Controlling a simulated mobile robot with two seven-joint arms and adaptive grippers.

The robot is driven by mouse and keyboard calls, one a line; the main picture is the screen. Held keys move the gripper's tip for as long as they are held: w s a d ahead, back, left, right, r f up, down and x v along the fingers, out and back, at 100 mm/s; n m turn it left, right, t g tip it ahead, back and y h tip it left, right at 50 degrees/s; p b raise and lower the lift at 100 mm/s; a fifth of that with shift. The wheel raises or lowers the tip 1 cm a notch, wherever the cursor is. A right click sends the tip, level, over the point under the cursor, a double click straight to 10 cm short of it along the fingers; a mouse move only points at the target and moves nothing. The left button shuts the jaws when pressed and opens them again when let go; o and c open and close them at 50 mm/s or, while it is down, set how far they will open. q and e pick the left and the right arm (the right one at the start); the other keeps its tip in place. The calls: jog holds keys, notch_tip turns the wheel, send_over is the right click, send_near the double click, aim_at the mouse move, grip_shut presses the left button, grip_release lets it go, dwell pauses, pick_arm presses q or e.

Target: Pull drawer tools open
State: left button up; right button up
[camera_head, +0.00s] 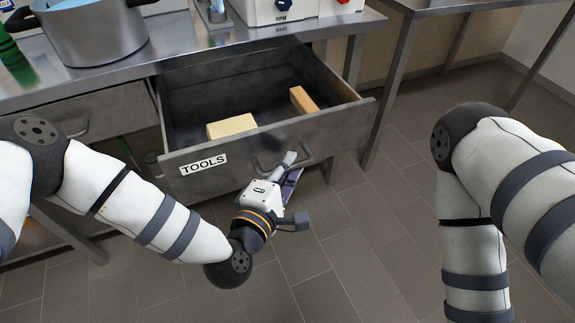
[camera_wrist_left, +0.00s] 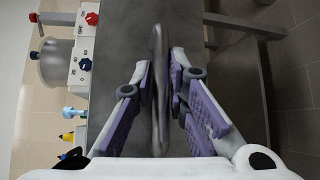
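The drawer labelled TOOLS (camera_head: 188,150) is pulled well out from under the steel counter, its inside visible from above. Its bow handle (camera_head: 268,167) is on the front, right of the label. My left gripper (camera_head: 290,170) is at the handle, reaching up from below. In the left wrist view, the handle (camera_wrist_left: 160,90) runs between the two purple-padded fingers of my left gripper (camera_wrist_left: 161,75), with narrow gaps showing on both sides, so the fingers look open around it. My right arm hangs at the right; its gripper is out of the picture.
A yellowish block (camera_head: 231,126) and a brown block (camera_head: 304,100) lie in the drawer. A large pot (camera_head: 92,35) and a white device with knobs stand on the counter (camera_head: 200,55). A closed drawer (camera_head: 95,112) is at left. The tiled floor (camera_head: 345,235) in front is clear.

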pick_arm(q)
jog(key=shift+o, duration=0.8)
jog(key=v, duration=1.2)
jog(key=shift+f, duration=0.1)
